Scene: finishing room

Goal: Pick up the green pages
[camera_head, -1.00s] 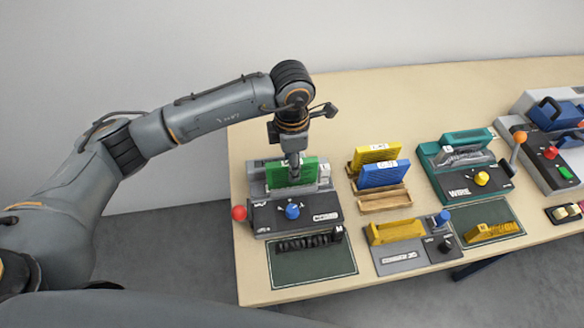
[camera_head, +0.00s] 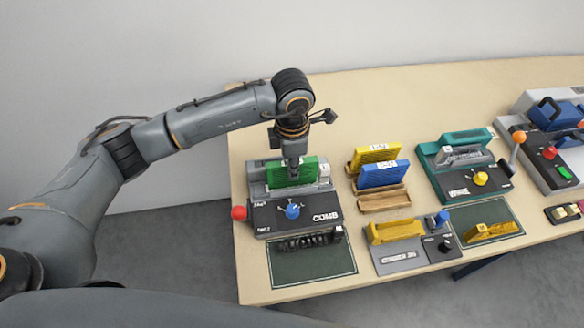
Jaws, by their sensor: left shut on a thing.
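The green pages (camera_head: 283,174) stand upright in the grey and black machine marked COMB (camera_head: 310,215) at the left of the table. My left gripper (camera_head: 293,172) reaches down from above and is shut on the green pages at their top middle. Its fingertips are small in the picture and partly merge with the pages. The lower edge of the pages is hidden in the machine. My right gripper is not in view.
Yellow pages (camera_head: 373,154) and blue pages (camera_head: 380,175) stand in a wooden rack (camera_head: 385,201) to the right. A teal WIRE machine (camera_head: 431,160) stands further right. A red knob (camera_head: 239,213) sticks out left of the COMB machine. A black comb (camera_head: 305,240) lies in front.

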